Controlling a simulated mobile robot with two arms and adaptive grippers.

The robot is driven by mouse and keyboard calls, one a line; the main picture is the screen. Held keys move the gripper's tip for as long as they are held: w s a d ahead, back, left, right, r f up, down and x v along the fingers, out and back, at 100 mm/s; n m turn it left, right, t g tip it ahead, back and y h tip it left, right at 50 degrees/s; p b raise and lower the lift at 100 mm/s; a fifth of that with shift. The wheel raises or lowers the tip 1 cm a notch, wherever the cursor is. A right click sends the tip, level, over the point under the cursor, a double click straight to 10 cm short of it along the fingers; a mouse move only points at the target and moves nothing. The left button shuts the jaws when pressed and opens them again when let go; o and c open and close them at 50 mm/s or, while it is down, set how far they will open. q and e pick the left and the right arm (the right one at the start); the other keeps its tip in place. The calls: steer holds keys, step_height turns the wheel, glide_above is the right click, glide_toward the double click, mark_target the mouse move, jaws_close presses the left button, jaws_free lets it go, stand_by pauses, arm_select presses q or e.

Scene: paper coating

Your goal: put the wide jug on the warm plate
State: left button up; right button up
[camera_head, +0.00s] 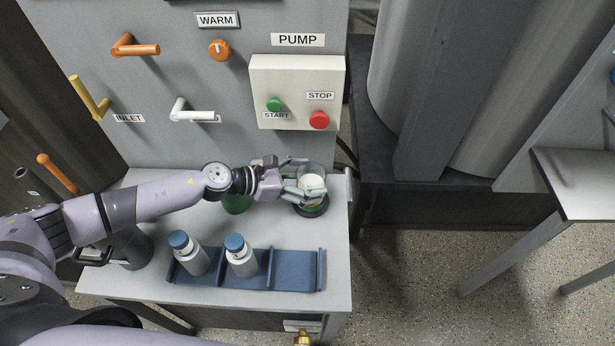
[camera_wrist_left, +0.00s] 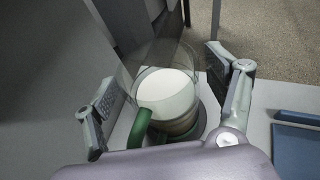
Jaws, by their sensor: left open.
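A clear glass jug (camera_head: 313,182) with pale white contents stands at the right end of the grey table, on a dark round plate (camera_head: 314,211). The left wrist view shows the jug (camera_wrist_left: 168,92) with a green handle (camera_wrist_left: 139,128) towards my wrist, and a dark rim beneath it. My left gripper (camera_head: 298,178) is open, with one finger on each side of the jug; its fingers (camera_wrist_left: 165,108) look apart from the glass in the wrist view. The fingers partly hide the jug in the head view. My right gripper is not in view.
A blue rack (camera_head: 307,270) at the table's front holds two blue-capped bottles (camera_head: 190,254) (camera_head: 241,256). A dark jug (camera_head: 131,249) stands at left. A green object (camera_head: 236,204) is partly hidden under my arm. The panel behind has levers, a WARM knob (camera_head: 219,50) and pump buttons.

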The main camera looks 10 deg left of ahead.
arm_select(q)
steer(key=shift+r, duration=0.25)
steer(key=b+v, duration=0.4)
steer(key=v, duration=0.8)
steer(key=shift+f, duration=0.1)
